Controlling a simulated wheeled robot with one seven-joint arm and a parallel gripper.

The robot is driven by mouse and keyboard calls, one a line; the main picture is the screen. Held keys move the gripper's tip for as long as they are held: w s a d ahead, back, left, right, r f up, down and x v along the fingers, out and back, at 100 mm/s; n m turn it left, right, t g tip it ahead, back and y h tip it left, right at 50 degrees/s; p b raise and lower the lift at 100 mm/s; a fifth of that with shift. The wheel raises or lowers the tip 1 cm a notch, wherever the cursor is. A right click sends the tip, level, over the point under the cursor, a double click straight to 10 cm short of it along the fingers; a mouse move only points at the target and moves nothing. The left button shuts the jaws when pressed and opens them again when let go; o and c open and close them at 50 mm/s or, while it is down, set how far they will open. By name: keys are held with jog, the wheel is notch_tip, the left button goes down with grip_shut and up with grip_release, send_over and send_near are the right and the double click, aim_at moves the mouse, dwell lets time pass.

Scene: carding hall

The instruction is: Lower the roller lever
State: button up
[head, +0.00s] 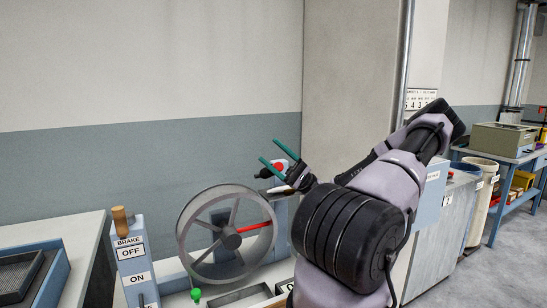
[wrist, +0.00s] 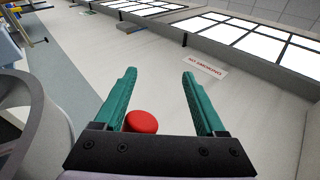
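My gripper (head: 270,152) is open, its two green fingers apart and pointing up and left in the head view. A red round knob (head: 279,167) shows right by the fingers, partly covered by them; its lever arm is mostly hidden by my gripper. In the wrist view the knob (wrist: 141,123) appears near the base of the left finger, within the gap between the fingers (wrist: 159,73). I cannot tell whether they touch. No lever label is readable beside the red knob, so I cannot confirm it is the roller lever.
A spoked wheel (head: 183,236) with one red spoke stands just left of my gripper. A brake post (head: 132,265) with a wooden-knobbed lever is further left. A green knob (head: 196,294) sits low in front. The wall behind is bare.

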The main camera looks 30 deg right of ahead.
jog(key=s+d+f, duration=0.5)
jog(key=d+f, duration=0.1)
jog(key=d, duration=0.2)
jog(key=shift+s+d+f, duration=0.3)
jog(key=shift+d+f, duration=0.05)
jog(key=shift+f, duration=0.05)
dwell(0.7)
dwell(0.6)
jog(key=s+a+n+g+h, duration=0.1)
jog(key=s+a+g+h, duration=0.1)
jog(key=a+g+h, duration=0.5)
jog(key=s+a+n+g+h, duration=0.1)
jog(key=s+a+g+h, duration=0.1)
jog(key=a+g+h, duration=0.5)
jog(key=s+a+r+t+h, duration=0.2)
jog(key=r+t+h, duration=0.1)
jog(key=r, duration=0.3)
jog(key=s+a+r+t+h, duration=0.2)
jog(key=r+t+h, duration=0.1)
jog(key=r+t, duration=0.3)
jog(key=s+a+r+t+h, duration=0.2)
jog(key=r+t+h, duration=0.1)
jog(key=r, duration=0.4)
jog(key=shift+a+r+t, duration=0.2)
jog(key=shift+a+t, duration=0.15)
jog(key=shift+t, duration=0.35)
